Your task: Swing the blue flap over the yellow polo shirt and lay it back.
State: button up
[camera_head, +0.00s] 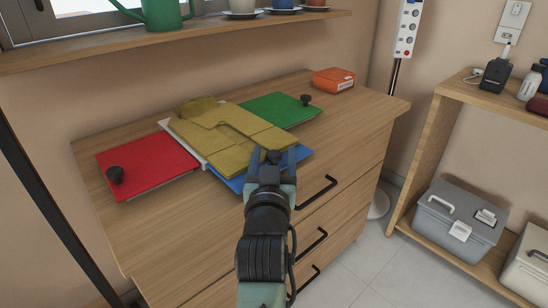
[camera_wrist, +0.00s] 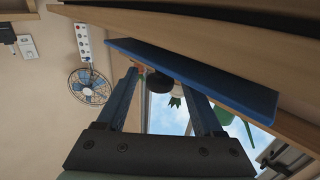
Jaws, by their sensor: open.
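The yellow polo shirt (camera_head: 220,128) lies on the folding board, its sides folded in to a narrow strip, its lower end over the blue flap. The blue flap (camera_head: 233,183) lies flat at the board's front, mostly hidden by the shirt and my gripper. Its edge also shows in the wrist view (camera_wrist: 230,92). My gripper (camera_head: 273,154) is at the flap's front edge. Its fingers are open, one on each side of the flap's black knob (camera_wrist: 160,82); I cannot tell whether they touch it.
The red flap (camera_head: 146,164) lies open at left, the green flap (camera_head: 275,108) at right, each with a black knob. An orange box (camera_head: 333,79) stands at the dresser's (camera_head: 375,105) back right. A shelf (camera_head: 180,47) with a green watering can (camera_head: 163,14) hangs above.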

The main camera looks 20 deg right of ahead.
jog(key=shift+w+d, duration=0.1)
jog(key=shift+w, duration=0.1)
grip_shut()
dwell(0.3)
dwell(1.1)
